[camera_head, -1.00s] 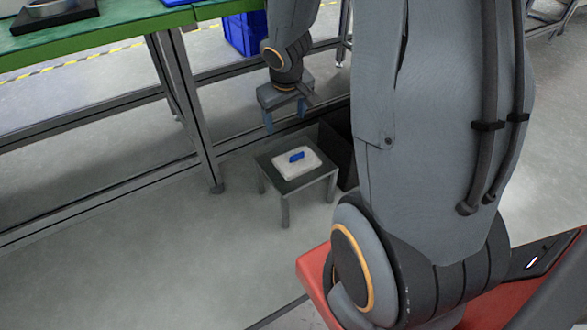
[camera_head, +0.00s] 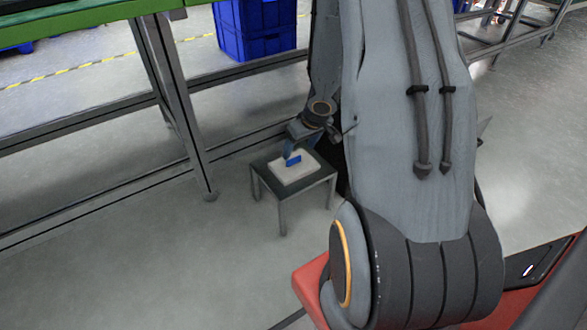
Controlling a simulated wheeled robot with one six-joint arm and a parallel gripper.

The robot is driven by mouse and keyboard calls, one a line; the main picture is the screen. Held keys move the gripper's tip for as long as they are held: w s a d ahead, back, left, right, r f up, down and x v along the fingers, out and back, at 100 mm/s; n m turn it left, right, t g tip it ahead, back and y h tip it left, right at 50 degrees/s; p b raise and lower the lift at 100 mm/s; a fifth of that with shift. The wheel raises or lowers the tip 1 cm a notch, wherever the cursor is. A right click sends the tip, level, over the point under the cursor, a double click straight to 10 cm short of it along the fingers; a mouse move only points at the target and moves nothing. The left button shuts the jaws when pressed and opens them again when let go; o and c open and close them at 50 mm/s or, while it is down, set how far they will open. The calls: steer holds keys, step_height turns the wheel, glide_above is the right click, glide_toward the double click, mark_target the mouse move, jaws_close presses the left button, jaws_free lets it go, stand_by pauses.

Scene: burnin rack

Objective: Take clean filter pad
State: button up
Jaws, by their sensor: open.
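A white pad (camera_head: 293,172) lies flat on a small low dark table (camera_head: 269,184). A small blue block or tab (camera_head: 293,160) sits on top of the pad. My gripper (camera_head: 289,152) points down just above the blue piece, with a blue fingertip close to it. The gripper is open. I cannot tell whether a finger touches the blue piece, as part of the gripper is hidden behind its own body and the fingers are small.
A green-topped bench (camera_head: 85,16) with metal legs stands at the left and back. Stacked blue crates (camera_head: 256,28) are behind it. My upper arm covers the middle right. The floor left of the small table is clear.

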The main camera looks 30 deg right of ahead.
mark_target(294, 158)
steer(key=shift+a+b+x, duration=0.15)
steer(key=shift+b+x, duration=0.7)
steer(key=shift+b, duration=0.15)
steer(key=shift+a+b+x, duration=0.15)
steer(key=shift+b+x, duration=0.7)
steer(key=shift+b, duration=0.1)
steer(key=shift+b+x, duration=0.75)
steer(key=shift+x, duration=0.2)
steer(key=shift+s, duration=0.15)
steer(key=shift+c, duration=0.5)
steer(key=c, duration=1.3)
steer(key=shift+r, duration=0.1)
